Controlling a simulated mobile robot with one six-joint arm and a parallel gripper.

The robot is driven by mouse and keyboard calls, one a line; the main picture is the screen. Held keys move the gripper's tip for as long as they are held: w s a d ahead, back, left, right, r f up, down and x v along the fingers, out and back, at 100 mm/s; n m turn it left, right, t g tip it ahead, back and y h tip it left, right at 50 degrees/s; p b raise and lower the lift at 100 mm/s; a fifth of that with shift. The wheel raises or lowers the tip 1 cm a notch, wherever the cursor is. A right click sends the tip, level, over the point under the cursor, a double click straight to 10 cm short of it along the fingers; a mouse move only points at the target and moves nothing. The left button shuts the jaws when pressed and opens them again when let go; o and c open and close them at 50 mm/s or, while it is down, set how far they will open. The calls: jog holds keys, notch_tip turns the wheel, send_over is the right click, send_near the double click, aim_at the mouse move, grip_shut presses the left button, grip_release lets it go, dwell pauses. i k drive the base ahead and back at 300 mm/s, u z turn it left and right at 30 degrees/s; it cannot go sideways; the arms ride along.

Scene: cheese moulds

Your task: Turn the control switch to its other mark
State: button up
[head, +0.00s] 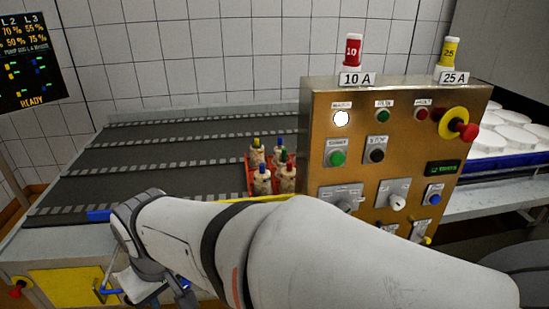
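A brass-coloured control panel (325,120) stands right of centre. On its lower part a rotary switch with a pale knob (397,202) sits on a grey plate. A second grey switch (343,203) is to its left, partly covered by my arm. A yellow-handled switch (426,240) shows at the lower right. The labels are too small to read, so I cannot tell which is the control switch. My gripper (145,287) is at the lower left, well away from the panel and partly hidden by my wrist; its opening is unclear.
Push buttons, a lit white lamp (341,118) and a red emergency stop (465,131) fill the panel. Red and yellow fuses stand on top. A red crate (248,177) of bottles is on the dark conveyor (150,160). White moulds (500,135) lie behind right.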

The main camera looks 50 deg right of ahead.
aim_at(397, 204)
jog(key=z, duration=2.05)
jog(key=k, duration=0.7)
jog(key=z, duration=0.45)
jog(key=i, duration=0.5)
jog(key=z, duration=0.05)
